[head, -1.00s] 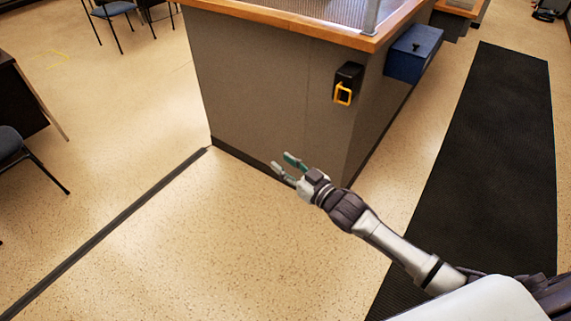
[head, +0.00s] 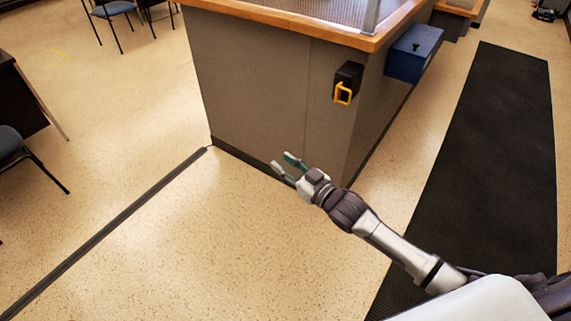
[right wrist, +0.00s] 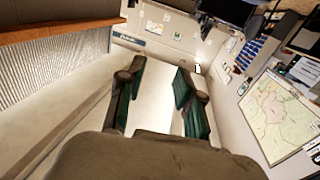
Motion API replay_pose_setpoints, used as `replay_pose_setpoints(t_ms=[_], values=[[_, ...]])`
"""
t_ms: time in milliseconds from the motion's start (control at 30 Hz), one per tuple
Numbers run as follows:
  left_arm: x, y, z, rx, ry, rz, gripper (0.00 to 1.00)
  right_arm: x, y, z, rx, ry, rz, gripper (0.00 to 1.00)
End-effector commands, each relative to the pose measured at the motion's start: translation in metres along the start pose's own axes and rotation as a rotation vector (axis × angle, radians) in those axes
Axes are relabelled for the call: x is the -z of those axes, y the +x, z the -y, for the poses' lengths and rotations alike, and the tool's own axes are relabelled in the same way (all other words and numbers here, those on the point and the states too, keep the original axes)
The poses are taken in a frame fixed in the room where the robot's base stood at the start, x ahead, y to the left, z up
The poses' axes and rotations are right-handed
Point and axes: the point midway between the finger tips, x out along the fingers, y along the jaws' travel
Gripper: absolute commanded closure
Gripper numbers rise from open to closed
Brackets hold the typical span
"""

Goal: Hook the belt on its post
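A black belt unit with a yellow-orange loop (head: 343,93) is mounted on the grey face of the counter, near its right corner. No post is clearly identifiable in either view. My right gripper (head: 284,163) is in front of the counter's lower part, below and left of the loop, apart from it. Its two green-padded fingers are spread with nothing between them. The right wrist view also shows the spread fingers of the right gripper (right wrist: 158,98). My left gripper is not in view.
The grey counter (head: 262,95) has a wooden top edge, with a blue box (head: 413,53) on its right side. A black mat (head: 487,150) lies at right. A dark strip (head: 110,230) crosses the floor at left. Chairs (head: 28,155) stand farther left; the floor between is clear.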

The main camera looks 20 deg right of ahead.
Motion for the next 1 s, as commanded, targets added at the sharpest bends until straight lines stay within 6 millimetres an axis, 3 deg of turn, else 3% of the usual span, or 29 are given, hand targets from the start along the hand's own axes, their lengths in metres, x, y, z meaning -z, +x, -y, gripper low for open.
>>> replay_pose_setpoints(t_ms=[267, 700, 1000], values=[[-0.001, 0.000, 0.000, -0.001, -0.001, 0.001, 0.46, -0.001, -0.010, 0.000, -0.001, 0.000, 0.002, 0.65], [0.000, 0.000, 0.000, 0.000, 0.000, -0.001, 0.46, -0.001, -0.096, 0.001, 0.001, 0.000, 0.004, 0.65], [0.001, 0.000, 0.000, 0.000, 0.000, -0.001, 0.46, 0.000, -0.120, 0.000, 0.000, 0.000, 0.000, 0.65]])
